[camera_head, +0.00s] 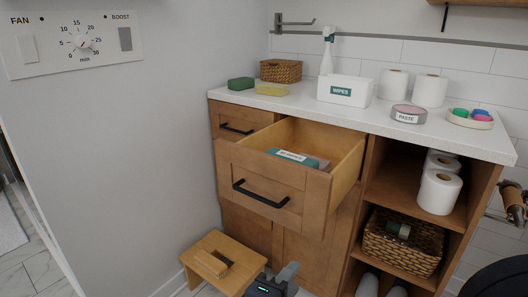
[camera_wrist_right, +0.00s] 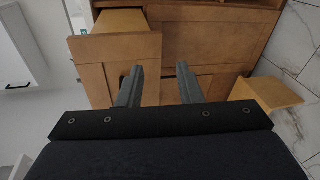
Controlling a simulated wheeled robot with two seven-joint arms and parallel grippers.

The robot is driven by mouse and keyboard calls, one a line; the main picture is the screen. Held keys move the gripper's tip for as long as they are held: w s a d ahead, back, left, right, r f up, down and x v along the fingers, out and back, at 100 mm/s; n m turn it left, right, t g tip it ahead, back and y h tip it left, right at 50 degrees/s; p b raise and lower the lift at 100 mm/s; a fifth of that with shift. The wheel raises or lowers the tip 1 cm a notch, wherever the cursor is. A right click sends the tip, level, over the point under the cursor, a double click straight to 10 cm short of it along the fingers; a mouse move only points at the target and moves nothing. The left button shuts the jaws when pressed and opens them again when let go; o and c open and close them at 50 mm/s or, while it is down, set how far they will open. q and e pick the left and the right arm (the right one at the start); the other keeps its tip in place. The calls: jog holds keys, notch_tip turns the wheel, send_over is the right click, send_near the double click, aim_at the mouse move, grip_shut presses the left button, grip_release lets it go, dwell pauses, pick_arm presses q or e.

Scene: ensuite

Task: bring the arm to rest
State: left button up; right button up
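My right gripper (camera_head: 278,278) shows at the bottom of the head view, low in front of the wooden cabinet and just right of the step stool (camera_head: 212,264). In the right wrist view its two grey fingers (camera_wrist_right: 158,85) stand apart with nothing between them, so it is open and empty. The cabinet fronts are behind the fingers. The open drawer (camera_head: 255,182) is above the gripper in the head view. The gripper is apart from the drawer's black handle (camera_head: 262,195). My left gripper is in neither view.
The drawer juts out and holds a teal-and-white pack (camera_head: 297,158). The white countertop (camera_head: 300,105) carries a wipes box (camera_head: 345,90), a spray bottle, sponges, a basket and rolls. Open shelves at right hold paper rolls (camera_head: 438,192) and a wicker basket (camera_head: 402,247). A wall stands at left.

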jog(key=s+d+f+m+g, duration=0.1)
jog(key=d+f+m+g, duration=0.2)
jog(key=d, duration=0.4)
jog(key=s+d+f+m+g, duration=0.1)
jog(key=d+f+g, duration=0.2)
jog(key=d+g, duration=0.25)
jog(key=s+d+f+m+g+y, duration=0.1)
jog(key=s+d+f+m+y, duration=0.15)
jog(key=s+y, duration=0.2)
jog(key=s+d+f+m+g+y, duration=0.2)
jog(key=s+m+y, duration=0.2)
jog(key=s, duration=0.1)
notch_tip(320, 180, up, 36)
jog(key=m+t+y+p, duration=0.3)
jog(key=m+p, duration=0.1)
jog(key=p, duration=3)
jog(key=shift+s+a+r+t, duration=0.2)
jog(key=shift+s+a+t, duration=0.1)
jog(key=shift+a+t, duration=0.05)
